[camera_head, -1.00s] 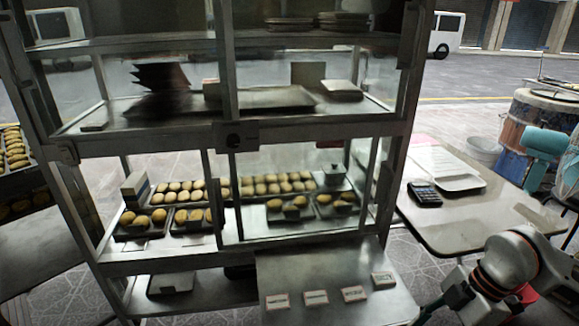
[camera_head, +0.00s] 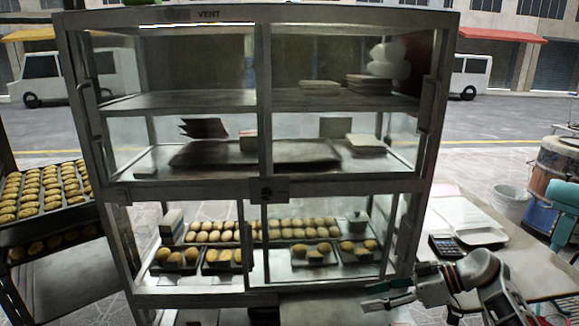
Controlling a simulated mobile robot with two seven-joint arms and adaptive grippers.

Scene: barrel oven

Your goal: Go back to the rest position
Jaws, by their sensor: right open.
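My right gripper (camera_head: 376,296) is at the lower right, in front of the lower right corner of the glass display cabinet (camera_head: 345,187). Its fingers point left and are open, with nothing between them. My right arm comes in from the lower right, in front of the side table (camera_head: 524,268). My left gripper and left arm are out of view.
The cabinet holds trays of buns (camera_head: 296,228) behind glass. A rack of bread trays (camera_head: 48,192) stands at the left. A calculator (camera_head: 444,246) and a white tray (camera_head: 480,234) lie on the side table. A barrel (camera_head: 556,165) and white bucket (camera_head: 511,202) stand behind it.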

